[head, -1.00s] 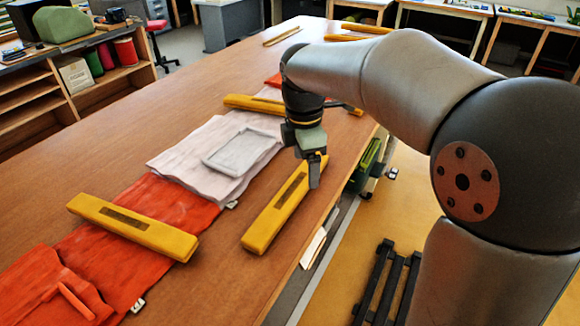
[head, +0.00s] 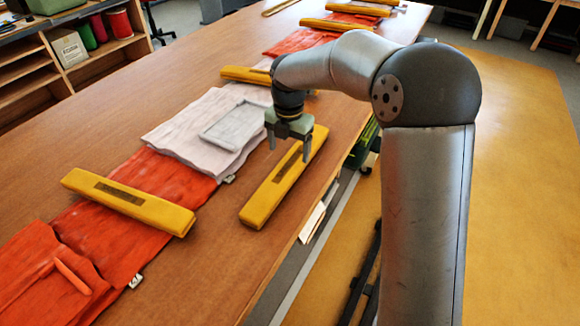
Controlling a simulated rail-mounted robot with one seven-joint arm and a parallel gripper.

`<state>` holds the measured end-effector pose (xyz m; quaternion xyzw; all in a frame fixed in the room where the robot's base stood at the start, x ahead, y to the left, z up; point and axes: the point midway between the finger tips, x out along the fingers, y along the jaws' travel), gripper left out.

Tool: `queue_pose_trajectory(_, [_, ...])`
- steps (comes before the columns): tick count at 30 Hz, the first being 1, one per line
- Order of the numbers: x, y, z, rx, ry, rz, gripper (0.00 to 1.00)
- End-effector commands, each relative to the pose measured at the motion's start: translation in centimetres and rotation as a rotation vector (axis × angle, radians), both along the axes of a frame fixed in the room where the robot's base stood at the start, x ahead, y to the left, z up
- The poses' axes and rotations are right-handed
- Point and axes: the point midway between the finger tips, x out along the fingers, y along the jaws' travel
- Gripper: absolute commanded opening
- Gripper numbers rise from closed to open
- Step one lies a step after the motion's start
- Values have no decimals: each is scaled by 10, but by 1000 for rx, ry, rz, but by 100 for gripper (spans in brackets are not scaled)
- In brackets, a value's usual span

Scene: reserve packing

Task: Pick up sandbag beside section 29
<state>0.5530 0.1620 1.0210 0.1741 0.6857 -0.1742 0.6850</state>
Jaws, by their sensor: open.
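A yellow sandbag (head: 270,193) with a dark label strip lies lengthwise on the table, right of the pale folded fabric. My gripper (head: 290,153) is open and empty, pointing down above the far half of this sandbag. Its fingers partly overlap the sandbag in the picture, and the exact height above it is hard to tell. A second yellow sandbag (head: 150,212) lies across the orange fabric (head: 165,177) at the left. A third sandbag (head: 245,75) lies across the strip farther back, partly hidden by my arm. No section number is readable.
Pale fabric (head: 180,128) carries a grey rectangular frame (head: 236,126). More yellow sandbags (head: 335,25) lie on the orange cloth at the far end. The table (head: 205,272) is bare at near centre; its right edge runs close beside the sandbag under my gripper.

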Motion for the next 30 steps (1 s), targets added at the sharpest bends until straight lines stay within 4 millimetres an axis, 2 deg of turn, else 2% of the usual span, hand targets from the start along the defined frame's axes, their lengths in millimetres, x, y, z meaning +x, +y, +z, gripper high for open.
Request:
queue_pose_trajectory(7, [0, 0, -18, 0, 1, 0, 78])
queue_pose_trajectory(15, [1, -2, -56, -1, 3, 1, 78])
queue_pose_trajectory(24, [2, -3, -61, 0, -1, 0, 78])
queue_pose_trajectory(30, [2, -2, -61, 0, -1, 0, 23])
